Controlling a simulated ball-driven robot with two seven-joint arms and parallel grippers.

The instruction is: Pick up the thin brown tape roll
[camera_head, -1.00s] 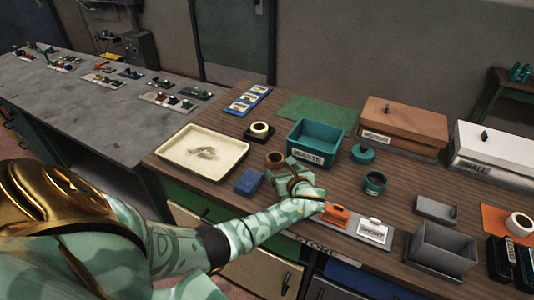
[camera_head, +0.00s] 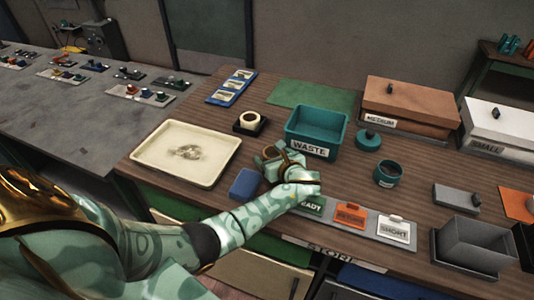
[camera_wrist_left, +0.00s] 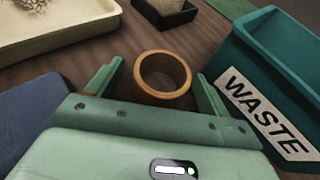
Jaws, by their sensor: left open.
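The thin brown tape roll (camera_wrist_left: 161,95) lies flat on the wooden bench in the left wrist view, its open ring facing up. My left gripper (camera_wrist_left: 157,72) is open, with one finger on each side of the roll and a gap to each; the roll sits at or just past the fingertips. In the head view my left gripper (camera_head: 266,160) is low over the bench and hides the roll. My right gripper is not in view.
A teal WASTE bin (camera_head: 317,131) stands close right of the gripper. A blue block (camera_head: 245,184) is close left, with a cream tray (camera_head: 186,153) beyond. A cream roll sits in a dark holder (camera_head: 249,123) behind. Labelled plates (camera_head: 350,215) line the front edge.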

